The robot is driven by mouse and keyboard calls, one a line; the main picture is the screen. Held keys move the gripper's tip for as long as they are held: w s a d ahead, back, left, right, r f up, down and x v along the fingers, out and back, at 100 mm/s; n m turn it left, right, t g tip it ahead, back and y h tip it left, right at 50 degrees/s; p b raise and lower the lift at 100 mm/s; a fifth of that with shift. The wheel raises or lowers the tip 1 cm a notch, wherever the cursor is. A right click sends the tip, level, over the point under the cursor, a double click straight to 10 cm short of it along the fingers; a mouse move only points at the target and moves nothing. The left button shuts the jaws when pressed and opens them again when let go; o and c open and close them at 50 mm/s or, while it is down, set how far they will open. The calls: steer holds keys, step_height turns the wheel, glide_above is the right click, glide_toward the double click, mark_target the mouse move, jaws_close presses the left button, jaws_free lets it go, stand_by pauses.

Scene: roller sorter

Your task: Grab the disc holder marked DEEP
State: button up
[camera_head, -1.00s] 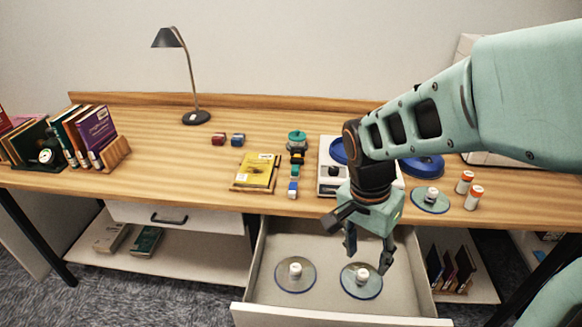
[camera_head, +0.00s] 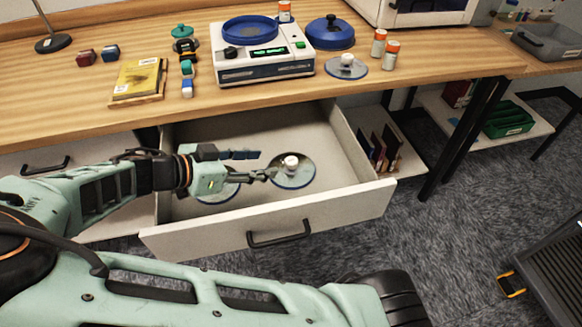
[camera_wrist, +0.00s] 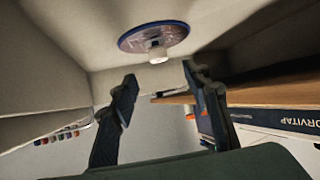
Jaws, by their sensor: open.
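Two clear disc holders with blue rims and white knobs lie in the open drawer (camera_head: 357,208). The right disc holder (camera_head: 302,178) is fully in view, and the left disc holder (camera_head: 222,192) is partly hidden by my gripper. A third disc holder (camera_head: 345,69) lies on the desk. I cannot read DEEP on any of them. My gripper (camera_head: 261,164) is open and empty, reaching in from the left, close to the right disc holder's left side. In the wrist view, one disc holder (camera_wrist: 150,36) with its knob lies beyond my open gripper (camera_wrist: 160,74).
The drawer front has a black handle (camera_head: 279,235). Above on the desk are a white device with a blue bowl (camera_head: 250,28), a blue lid (camera_head: 326,35), orange-capped bottles (camera_head: 389,54) and a yellow book (camera_head: 140,75). Books stand on the shelf (camera_head: 384,147) right of the drawer.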

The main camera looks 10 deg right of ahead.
mark_target(289, 162)
steer(key=b+x, duration=0.2)
steer(key=x, duration=0.8)
steer(key=shift+d+f, duration=0.2)
steer(key=shift+d, duration=0.15)
steer(key=shift+c, duration=0.7)
jaws_close()
